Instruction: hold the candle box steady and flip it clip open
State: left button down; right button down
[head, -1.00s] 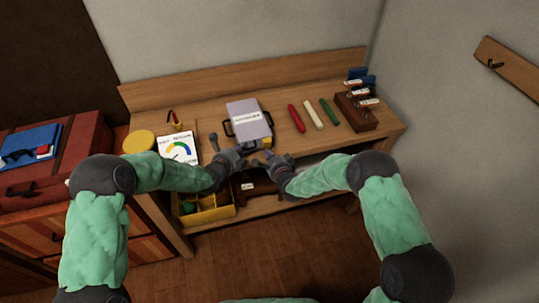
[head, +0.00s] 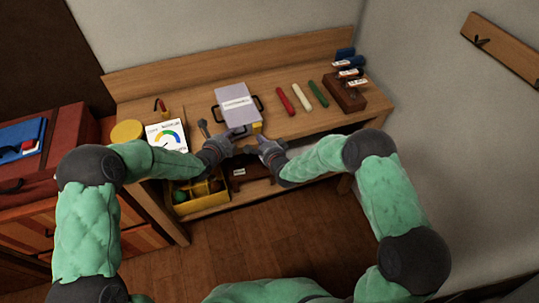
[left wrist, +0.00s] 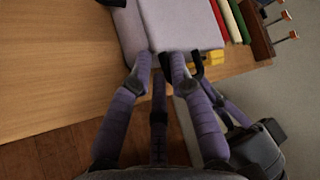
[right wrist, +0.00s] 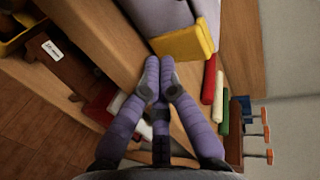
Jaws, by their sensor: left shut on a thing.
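The candle box (head: 234,93) is a pale lavender case with a white label, lying on the wooden bench with a dark handle on each side. A yellow clip (head: 257,127) sits at its front right; it shows large in the right wrist view (right wrist: 185,43).
Red, cream and green candles (head: 301,97) lie right of the box, beside a dark wooden rack (head: 345,97). A gauge card (head: 167,136) and yellow disc (head: 127,131) are at left. A yellow tray (head: 207,203) is on the shelf below.

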jog(key=s+d, duration=0.3)
jog(key=s, duration=0.8)
jog(key=shift+s+d, duration=0.3)
jog(key=shift+d, duration=0.1)
pick_arm(q)
jog(key=c, duration=1.1)
grip_release()
jog(key=shift+a, duration=0.1)
jog(key=shift+o, duration=0.2)
